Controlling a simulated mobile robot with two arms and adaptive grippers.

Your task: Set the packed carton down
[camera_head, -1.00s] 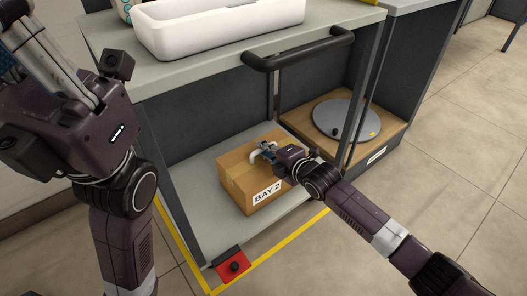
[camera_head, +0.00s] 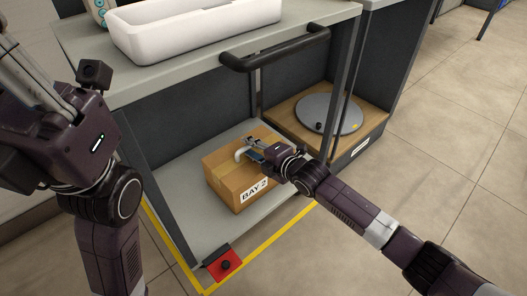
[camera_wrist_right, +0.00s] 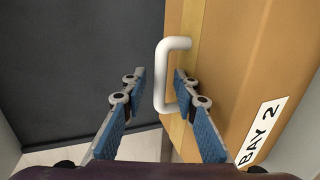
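The packed carton (camera_head: 230,178) is a brown cardboard box with a "BAY 2" label. It sits upright on the grey lower shelf (camera_head: 207,222) of the bench. A white handle (camera_head: 240,153) stands on its top. My right gripper (camera_head: 256,150) is at the handle. In the right wrist view my right gripper (camera_wrist_right: 158,82) has its blue-padded fingers apart, with part of the handle (camera_wrist_right: 160,75) between or just beyond the tips; contact is unclear. The carton (camera_wrist_right: 235,70) fills the right side there. My left gripper (camera_head: 32,75) is partly cut off at the left edge, away from the carton.
A black bar (camera_head: 275,48) runs above the shelf opening. A round grey plate (camera_head: 328,112) lies on a wooden board in the bay to the right. A white tray (camera_head: 195,30) stands on top.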

